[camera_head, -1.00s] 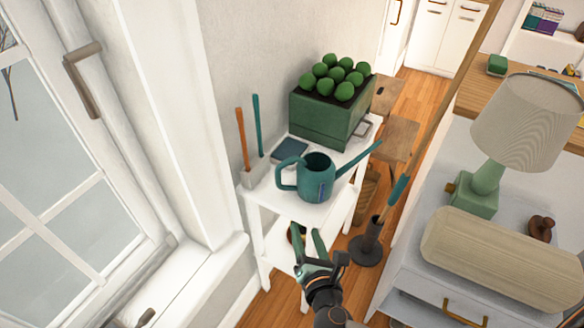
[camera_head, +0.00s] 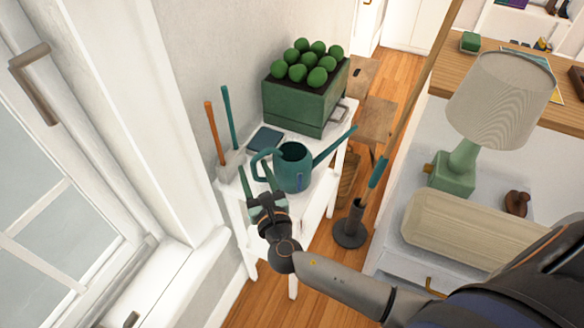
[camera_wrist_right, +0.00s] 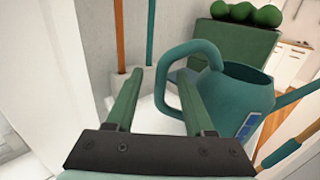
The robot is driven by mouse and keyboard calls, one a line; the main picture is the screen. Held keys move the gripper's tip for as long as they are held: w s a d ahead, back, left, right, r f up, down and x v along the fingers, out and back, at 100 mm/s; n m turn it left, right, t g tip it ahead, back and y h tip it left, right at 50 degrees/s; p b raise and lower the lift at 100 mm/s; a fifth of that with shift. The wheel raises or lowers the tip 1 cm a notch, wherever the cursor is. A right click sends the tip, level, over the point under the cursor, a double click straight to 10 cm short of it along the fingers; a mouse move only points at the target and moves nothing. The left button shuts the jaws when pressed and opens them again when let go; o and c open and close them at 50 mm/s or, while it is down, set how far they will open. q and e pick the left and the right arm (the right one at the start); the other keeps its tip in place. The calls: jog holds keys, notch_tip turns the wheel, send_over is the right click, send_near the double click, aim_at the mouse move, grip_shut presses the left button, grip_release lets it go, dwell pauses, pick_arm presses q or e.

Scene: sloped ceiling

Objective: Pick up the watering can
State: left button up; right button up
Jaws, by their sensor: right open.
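The teal watering can (camera_head: 293,170) stands upright on the white side table (camera_head: 318,192), its handle to the left and its long spout to the right. My right gripper (camera_head: 257,178) is open and empty at the front of the table, beside the can's handle. In the right wrist view the can (camera_wrist_right: 238,100) is just ahead, and its looped handle (camera_wrist_right: 172,75) rises near and between the two green fingers (camera_wrist_right: 160,95). The right finger overlaps the can's body in that view; I cannot tell whether it touches. My left gripper is not in view.
A green planter (camera_head: 295,106) with round plants stands behind the can. A blue book (camera_head: 265,139) and two upright tools in a grey holder (camera_head: 231,164) sit at left. The window wall (camera_head: 185,150) is close left; a dresser with a lamp (camera_head: 503,100) is right.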

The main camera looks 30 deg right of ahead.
jog(key=w, duration=0.4)
jog(key=shift+w+d, duration=0.3)
jog(key=shift+d, duration=0.1)
grip_shut()
dwell(1.0)
jog(key=shift+r, duration=0.1)
